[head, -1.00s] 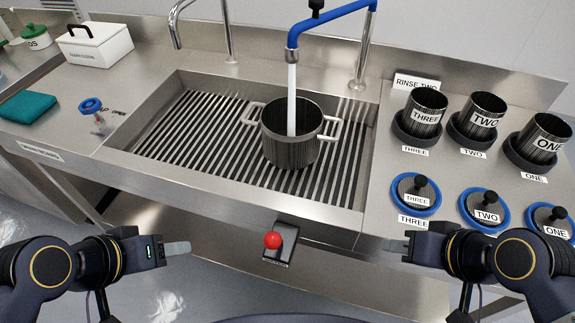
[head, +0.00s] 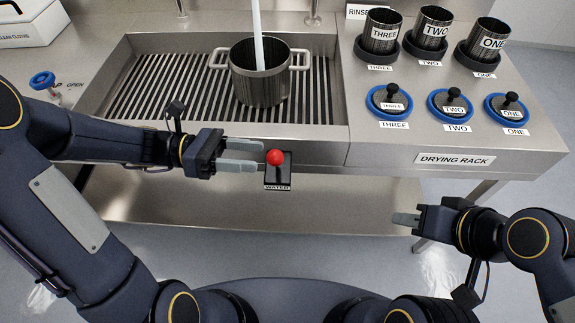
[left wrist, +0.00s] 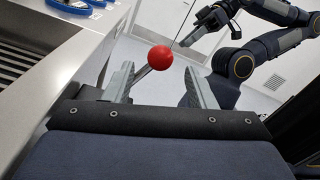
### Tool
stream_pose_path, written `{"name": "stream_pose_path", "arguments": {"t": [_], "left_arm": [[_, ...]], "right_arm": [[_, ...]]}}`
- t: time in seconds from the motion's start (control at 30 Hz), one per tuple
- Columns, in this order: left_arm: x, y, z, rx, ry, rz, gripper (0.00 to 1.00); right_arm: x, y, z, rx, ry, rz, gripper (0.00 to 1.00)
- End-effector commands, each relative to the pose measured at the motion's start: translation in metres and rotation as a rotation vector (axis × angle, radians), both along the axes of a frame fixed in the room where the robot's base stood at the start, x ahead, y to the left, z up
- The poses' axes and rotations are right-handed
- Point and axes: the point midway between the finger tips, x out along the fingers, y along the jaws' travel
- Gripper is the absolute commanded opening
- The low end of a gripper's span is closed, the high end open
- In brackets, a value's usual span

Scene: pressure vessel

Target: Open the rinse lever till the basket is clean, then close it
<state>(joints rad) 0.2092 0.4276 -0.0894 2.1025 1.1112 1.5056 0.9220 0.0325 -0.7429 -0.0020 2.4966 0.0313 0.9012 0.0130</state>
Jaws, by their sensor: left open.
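The lever has a red ball knob (head: 275,157) on a black mount labelled WATER (head: 277,178) at the front of the sink counter. My left gripper (head: 258,155) is open, its fingertips just left of the knob in the head view. In the left wrist view the red knob (left wrist: 160,57) shows between and beyond the finger tips; I see no grip on it. A silver pot-like vessel (head: 262,85) with two pale handles stands on the slatted sink floor. A water stream (head: 257,30) falls into it; its inside is mostly hidden. My right gripper (head: 405,220) hangs away at the right.
A blue round valve (head: 42,80) marked OPEN sits on the left counter. Cups labelled THREE (head: 381,32), TWO and ONE and blue-rimmed lids (head: 391,102) stand on the right counter. The counter's front edge lies near my left gripper. The floor in front is clear.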

Motion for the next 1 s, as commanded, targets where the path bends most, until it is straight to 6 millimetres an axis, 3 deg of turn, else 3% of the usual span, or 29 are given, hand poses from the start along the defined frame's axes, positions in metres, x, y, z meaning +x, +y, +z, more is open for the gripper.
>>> {"name": "stream_pose_path", "arguments": {"t": [0.43, 0.83, 1.0], "left_arm": [[-0.005, -0.064, 0.001, -0.001, -0.001, -0.005, 0.51], [-0.005, -0.075, 0.000, 0.001, -0.002, -0.002, 0.51], [-0.005, -0.075, 0.000, 0.001, -0.002, -0.002, 0.31]], "right_arm": [[0.000, 0.000, 0.002, 0.000, 0.000, 0.000, 0.34], [0.000, 0.000, 0.002, 0.000, 0.000, 0.000, 0.34], [0.000, 0.000, 0.002, 0.000, 0.000, 0.000, 0.34]]}}
